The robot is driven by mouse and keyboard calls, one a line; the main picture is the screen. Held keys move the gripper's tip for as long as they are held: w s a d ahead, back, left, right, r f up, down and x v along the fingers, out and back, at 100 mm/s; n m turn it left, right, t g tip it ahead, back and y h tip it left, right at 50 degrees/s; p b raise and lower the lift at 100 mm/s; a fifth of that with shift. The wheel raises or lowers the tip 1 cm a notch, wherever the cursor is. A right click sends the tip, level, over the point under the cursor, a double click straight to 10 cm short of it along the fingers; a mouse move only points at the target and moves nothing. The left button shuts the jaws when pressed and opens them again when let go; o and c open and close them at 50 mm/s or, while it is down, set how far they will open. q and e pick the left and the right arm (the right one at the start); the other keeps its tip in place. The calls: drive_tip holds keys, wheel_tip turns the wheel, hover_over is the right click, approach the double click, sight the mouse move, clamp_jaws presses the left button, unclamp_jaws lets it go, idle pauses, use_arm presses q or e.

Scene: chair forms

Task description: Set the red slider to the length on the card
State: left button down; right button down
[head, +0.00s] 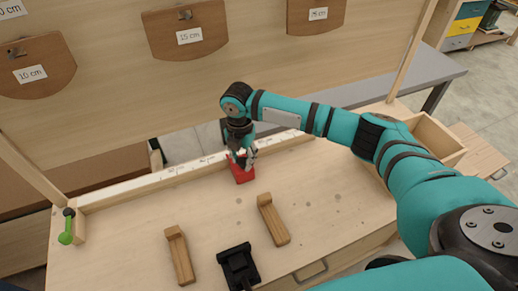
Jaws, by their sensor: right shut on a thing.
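The red slider (241,171) sits at the white marked rule (185,170) that runs along the back of the wooden bench. My right gripper (242,157) points down onto the slider and is shut on it, covering its upper part. The rule's marks are too small to read. White labels hang on wooden boards above: one reads 10 cm (30,74), one reads 15 cm (189,36), and one at the upper right (318,13) is unclear. I cannot tell which is the task's card. My left gripper is not in view.
Two wooden L-shaped pieces (180,258) (274,222) and a black fixture (239,267) stand on the front of the bench. A green-handled clamp (66,229) is at the left end. An open wooden box (434,140) is at the right. The bench right of the slider is mostly clear.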

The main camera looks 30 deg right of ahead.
drive_tip(key=a, duration=1.1)
drive_tip(key=w+a, duration=0.1)
drive_tip(key=a, duration=0.4)
drive_tip(key=shift+a, duration=0.3)
drive_tip(key=shift+r, duration=0.1)
drive_tip(key=c, duration=0.9)
unclamp_jaws()
drive_tip(key=shift+a, duration=0.15)
drive_tip(key=shift+c, duration=0.2)
wheel_tip(320, 180, up, 12)
